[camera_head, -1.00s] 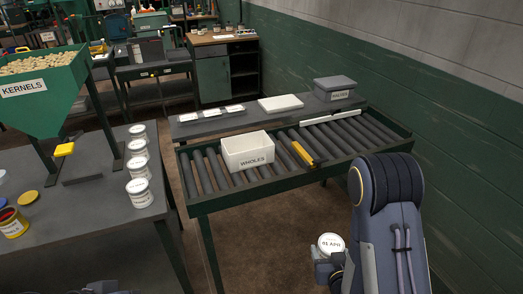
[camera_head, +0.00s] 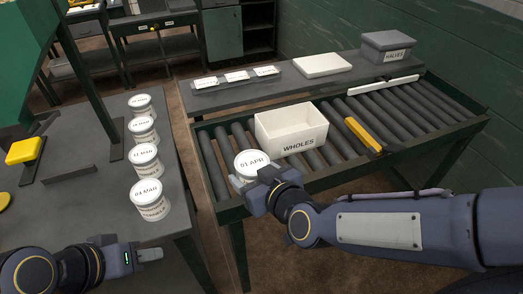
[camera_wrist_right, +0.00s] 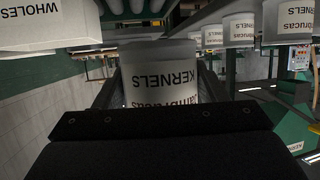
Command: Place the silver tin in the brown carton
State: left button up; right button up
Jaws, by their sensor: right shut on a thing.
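My right gripper (camera_head: 262,190) is shut on a pale, silvery-white tin (camera_head: 251,163) with "01 APR" on its lid. It holds the tin upright at the front left edge of the roller conveyor, just left of the white WHOLES bin (camera_head: 298,140). In the right wrist view the held tin (camera_wrist_right: 160,75) shows a KERNELS label, upside down. My left gripper (camera_head: 140,255) is low over the left table; its jaw gap is not clear. No brown carton and no plainly silver tin show; the WHOLES bin is white and open-topped.
Several similar dated tins (camera_head: 150,200) stand in a row on the left table (camera_head: 95,215). A yellow bar (camera_head: 363,135) lies across the conveyor (camera_head: 215,165), right of the bin. A grey HALVES bin (camera_head: 388,47) and a white slab (camera_head: 322,65) sit on the rear shelf.

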jog(key=w+f+b, duration=0.2)
jog(key=w, duration=0.2)
jog(key=w+a+f+b, duration=0.1)
jog(key=w+f+b, duration=0.1)
jog(key=w+f, duration=0.1)
jog(key=w+a+f+b, duration=0.1)
jog(key=w+f+b, duration=0.1)
jog(key=w, duration=0.3)
jog(key=shift+a+f, duration=0.2)
jog(key=shift+f, duration=0.55)
jog(key=shift+w+f, duration=0.2)
jog(key=shift+f, duration=0.15)
jog(key=shift+w+a+f+b, duration=0.1)
jog(key=shift+f+b, duration=0.1)
jog(key=shift+f, duration=0.7)
jog(key=shift+w+f+b, duration=0.1)
jog(key=shift+f+b, duration=0.05)
jog(key=shift+f, duration=0.7)
jog(key=shift+f, duration=0.1)
jog(key=o, duration=0.6)
jog(key=shift+f, duration=0.1)
jog(key=o, duration=0.5)
